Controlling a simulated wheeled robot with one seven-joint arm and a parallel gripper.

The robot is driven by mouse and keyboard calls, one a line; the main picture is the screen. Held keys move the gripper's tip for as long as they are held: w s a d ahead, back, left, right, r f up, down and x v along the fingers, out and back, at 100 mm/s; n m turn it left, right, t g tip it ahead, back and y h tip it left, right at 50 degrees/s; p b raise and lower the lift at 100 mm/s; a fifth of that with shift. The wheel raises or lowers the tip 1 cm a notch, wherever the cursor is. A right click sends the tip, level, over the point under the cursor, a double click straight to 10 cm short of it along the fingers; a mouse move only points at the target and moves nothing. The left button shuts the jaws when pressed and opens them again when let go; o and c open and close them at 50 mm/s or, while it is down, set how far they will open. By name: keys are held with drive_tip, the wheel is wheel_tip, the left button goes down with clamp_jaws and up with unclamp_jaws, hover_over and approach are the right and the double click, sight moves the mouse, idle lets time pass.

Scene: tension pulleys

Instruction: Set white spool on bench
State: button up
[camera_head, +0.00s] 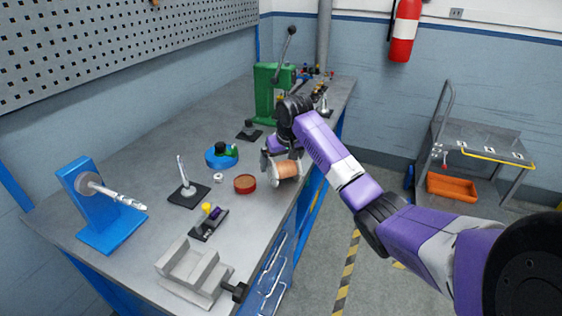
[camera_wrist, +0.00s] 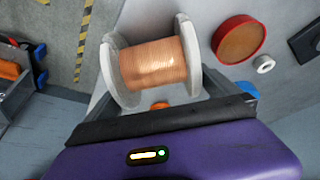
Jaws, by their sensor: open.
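The white spool (camera_head: 286,170), wound with copper wire, lies on its side at the bench's front edge. In the wrist view the spool (camera_wrist: 152,64) is large, with pale flanges at both ends. My gripper (camera_head: 282,151) is open at the spool, partly covering it in the head view. In the wrist view my gripper (camera_wrist: 172,98) has its jaws spread near the spool's lower side. Whether the spool fully rests on the bench (camera_head: 150,150) is hard to tell.
A red round dish (camera_head: 245,184) and small white ring (camera_head: 218,178) sit left of the spool. A blue round base (camera_head: 221,156), green press (camera_head: 268,97), black-based stand (camera_head: 187,190), grey vise (camera_head: 192,274) and blue stand (camera_head: 108,228) also occupy the bench. Floor lies beyond the front edge.

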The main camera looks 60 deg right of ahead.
sight(286, 169)
drive_tip(key=v, duration=1.2)
drive_tip(key=shift+b, duration=0.4)
drive_tip(key=shift+w+r, duration=0.1)
drive_tip(key=shift+r, duration=0.05)
